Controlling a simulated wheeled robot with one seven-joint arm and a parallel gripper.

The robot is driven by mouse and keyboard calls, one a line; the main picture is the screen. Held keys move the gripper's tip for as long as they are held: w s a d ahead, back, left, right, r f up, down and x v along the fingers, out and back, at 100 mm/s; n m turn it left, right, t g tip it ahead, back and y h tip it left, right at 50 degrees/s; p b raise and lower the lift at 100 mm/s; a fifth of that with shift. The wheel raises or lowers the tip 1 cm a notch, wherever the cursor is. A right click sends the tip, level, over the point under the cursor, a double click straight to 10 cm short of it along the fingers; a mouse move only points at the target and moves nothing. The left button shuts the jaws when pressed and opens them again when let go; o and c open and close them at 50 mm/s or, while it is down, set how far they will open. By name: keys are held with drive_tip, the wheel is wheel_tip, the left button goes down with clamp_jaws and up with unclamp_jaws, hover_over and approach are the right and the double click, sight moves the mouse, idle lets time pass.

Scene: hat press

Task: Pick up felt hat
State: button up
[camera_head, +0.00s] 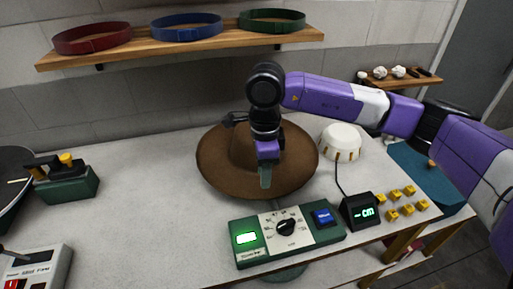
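The brown felt hat (219,168) has a wide round brim and sits near the middle of the pale table. My gripper (265,178) points down over the hat's crown and front brim. My gripper and wrist hide much of the crown. One dark grey finger shows in front of the crown. I cannot tell whether the fingers are apart or shut, or whether they touch the hat.
A green control box (247,257) with a dial stands just in front of the hat. A white dome (341,138), a small "cm" display (359,211) and yellow blocks (408,192) lie to the right. A wooden shelf (190,48) with hat bands hangs behind. The table's left-middle is clear.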

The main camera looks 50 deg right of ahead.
sight(264, 194)
drive_tip(key=shift+s+f+p, duration=0.15)
drive_tip(key=shift+f+p, duration=1)
drive_tip(key=shift+f, duration=2.35)
drive_tip(key=shift+a, duration=0.1)
clamp_jaws()
